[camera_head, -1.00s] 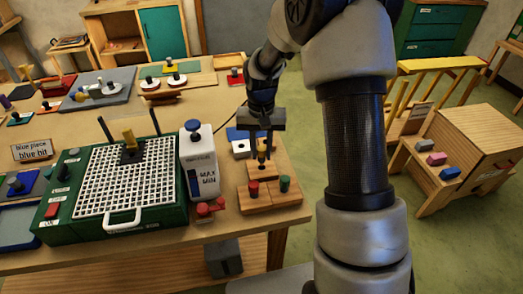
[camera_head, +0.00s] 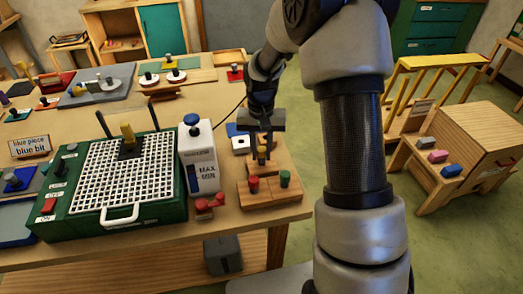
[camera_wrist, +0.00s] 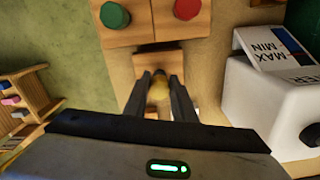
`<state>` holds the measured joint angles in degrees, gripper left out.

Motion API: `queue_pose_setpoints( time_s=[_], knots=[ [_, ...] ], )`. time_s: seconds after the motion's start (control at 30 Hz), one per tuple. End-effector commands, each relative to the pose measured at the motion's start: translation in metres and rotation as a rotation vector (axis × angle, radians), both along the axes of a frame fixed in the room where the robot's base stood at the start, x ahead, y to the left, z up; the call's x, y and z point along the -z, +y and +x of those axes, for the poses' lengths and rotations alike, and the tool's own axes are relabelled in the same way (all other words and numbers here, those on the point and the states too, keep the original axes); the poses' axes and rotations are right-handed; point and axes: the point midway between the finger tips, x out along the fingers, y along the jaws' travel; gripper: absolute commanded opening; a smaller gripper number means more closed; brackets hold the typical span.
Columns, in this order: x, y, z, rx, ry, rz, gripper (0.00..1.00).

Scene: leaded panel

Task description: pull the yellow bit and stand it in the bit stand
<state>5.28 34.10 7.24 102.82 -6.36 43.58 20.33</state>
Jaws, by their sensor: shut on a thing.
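The yellow bit (camera_head: 262,152) is upright at the wooden bit stand, behind the red and green ones. My gripper (camera_head: 262,142) points straight down and is shut on the yellow bit. In the wrist view the yellow bit (camera_wrist: 158,90) shows between the two fingers. The bit stand (camera_head: 270,196) is a light wooden stepped block at the table's front right corner. A red bit (camera_head: 253,184) and a green bit (camera_head: 285,178) stand in it. I cannot tell whether the yellow bit's lower end is seated or free.
A white tank (camera_head: 200,160) with a blue knob stands close left of the stand. The green machine (camera_head: 115,222) with a white grid top lies further left. A small white block with a dark opening (camera_head: 240,143) sits behind the stand. The table edge is close at right.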

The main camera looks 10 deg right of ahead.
Motion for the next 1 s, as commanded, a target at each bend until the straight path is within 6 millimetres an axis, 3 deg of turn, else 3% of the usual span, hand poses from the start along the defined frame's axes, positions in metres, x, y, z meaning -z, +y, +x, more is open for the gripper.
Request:
queue_pose_setpoints(
  time_s=[0.37, 0.4, 0.5, 0.83, 1.0],
  knots=[
    [0.01, 0.0, 0.0, 0.0, 0.0, 0.0, 0.02],
    [0.009, 0.0, 0.0, 0.0, -0.001, 0.0, 0.3],
    [0.009, 0.0, 0.0, 0.0, 0.0, 0.0, 0.46],
    [0.006, 0.0, 0.0, 0.0, -0.001, 0.0, 0.46],
    [-0.016, 0.0, 0.001, -0.001, -0.004, -0.001, 0.46]
  ],
)
